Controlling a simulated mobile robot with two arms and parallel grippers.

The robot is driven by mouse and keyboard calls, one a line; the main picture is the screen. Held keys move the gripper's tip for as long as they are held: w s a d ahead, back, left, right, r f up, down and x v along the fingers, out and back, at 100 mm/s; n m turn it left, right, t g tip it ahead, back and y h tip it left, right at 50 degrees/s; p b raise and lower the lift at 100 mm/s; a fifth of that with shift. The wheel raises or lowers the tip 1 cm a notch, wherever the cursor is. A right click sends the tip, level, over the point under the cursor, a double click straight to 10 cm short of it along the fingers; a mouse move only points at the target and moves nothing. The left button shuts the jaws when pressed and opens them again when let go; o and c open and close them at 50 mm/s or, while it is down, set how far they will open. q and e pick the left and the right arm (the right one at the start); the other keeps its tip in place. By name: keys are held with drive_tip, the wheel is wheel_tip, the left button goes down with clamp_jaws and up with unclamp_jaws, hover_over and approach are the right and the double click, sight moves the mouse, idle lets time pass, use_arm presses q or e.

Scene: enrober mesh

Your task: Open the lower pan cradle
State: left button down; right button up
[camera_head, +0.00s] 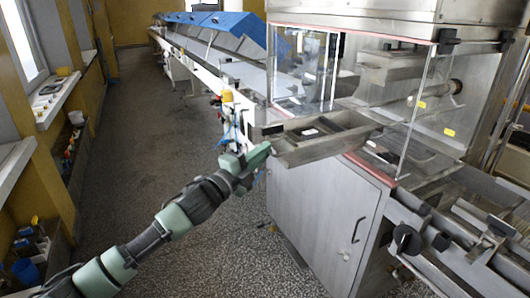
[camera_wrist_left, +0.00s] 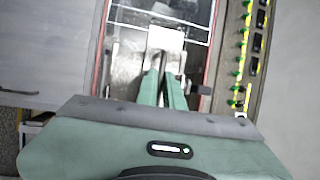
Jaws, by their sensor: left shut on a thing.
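The lower pan cradle looks to be the metal tray-like part (camera_head: 300,155) that juts out at the front of the enrober, above the cabinet door. A dark rectangular recess shows in its top. My left gripper (camera_head: 262,152) is at the cradle's left end, its fingers shut on a part of it. In the left wrist view the green fingers (camera_wrist_left: 165,88) are close together on a pale metal piece (camera_wrist_left: 165,39). The exact part held is hidden by the fingers. My right gripper is not in view.
The enrober has clear panels (camera_head: 405,125) above and a grey cabinet (camera_head: 325,210) below. A long conveyor line with blue covers (camera_head: 225,27) runs behind. Rails with a black knob (camera_head: 407,239) are at right. Speckled floor (camera_head: 145,125) is clear at left, beside a cluttered wall ledge.

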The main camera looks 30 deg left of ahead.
use_arm(q)
drive_tip(key=shift+f, duration=0.2)
drive_tip(key=c, duration=1.8)
unclamp_jaws()
drive_tip(key=shift+s+a, duration=0.1)
drive_tip(key=shift+a, duration=0.05)
drive_tip(key=shift+c, duration=0.2)
drive_tip(key=b+v, duration=0.2)
drive_tip(key=v, duration=0.6)
drive_tip(key=shift+r, duration=0.15)
drive_tip(key=shift+a, duration=0.1)
